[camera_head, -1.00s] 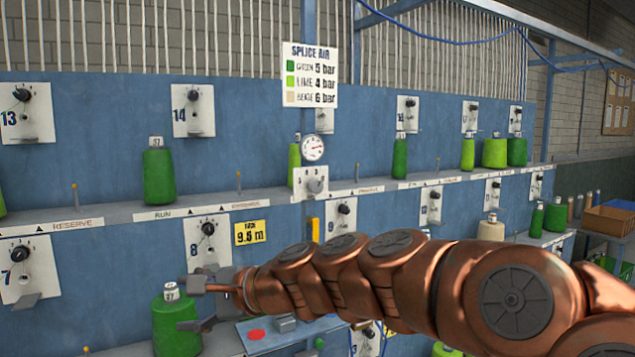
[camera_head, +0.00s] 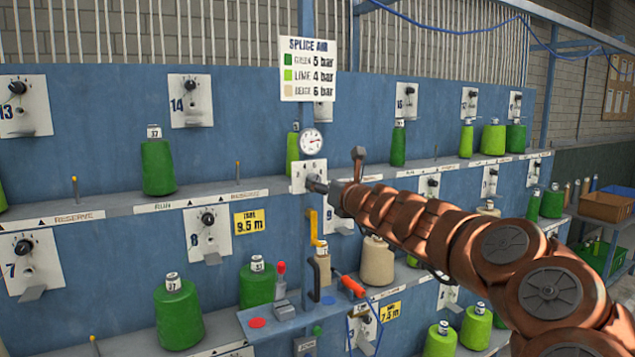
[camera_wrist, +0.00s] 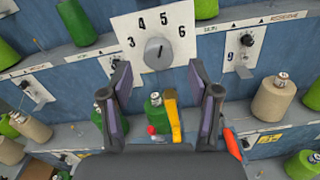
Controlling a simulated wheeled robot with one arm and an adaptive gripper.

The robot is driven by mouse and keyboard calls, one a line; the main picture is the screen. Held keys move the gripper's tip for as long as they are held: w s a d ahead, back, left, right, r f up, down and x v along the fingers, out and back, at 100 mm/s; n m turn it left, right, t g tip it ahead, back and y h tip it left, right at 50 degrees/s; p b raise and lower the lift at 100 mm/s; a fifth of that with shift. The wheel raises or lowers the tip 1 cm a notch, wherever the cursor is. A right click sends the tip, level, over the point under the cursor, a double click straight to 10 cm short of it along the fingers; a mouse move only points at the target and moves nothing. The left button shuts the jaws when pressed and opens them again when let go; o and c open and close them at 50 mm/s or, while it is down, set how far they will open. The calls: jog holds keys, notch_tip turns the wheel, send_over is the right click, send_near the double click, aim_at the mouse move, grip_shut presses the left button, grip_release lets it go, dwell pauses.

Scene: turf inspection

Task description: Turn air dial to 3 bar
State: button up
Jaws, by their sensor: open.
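The air dial is a grey round knob (camera_wrist: 158,53) on a white plate (camera_wrist: 199,32) numbered 3, 4, 5 and 6. A dark mark shows on the knob's face; its exact setting is hard to read. In the head view the plate (camera_head: 300,172) sits below a round gauge (camera_head: 312,141), and my gripper partly covers the dial. My gripper (camera_wrist: 160,82) is open and empty in the wrist view, its two fingers left and right below the knob, apart from it. In the head view my gripper (camera_head: 320,186) points at the dial.
A splice air sign (camera_head: 308,70) lists green 5, lime 4 and beige 6 bar. Below the dial are a yellow handle (camera_head: 317,233) and a small blue shelf (camera_head: 259,335) with tools. Green and beige cones stand on the ledges around.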

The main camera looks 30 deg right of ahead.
jog(key=shift+w, duration=1.75)
jog(key=shift+c, duration=0.2)
jog(key=c, duration=1.1)
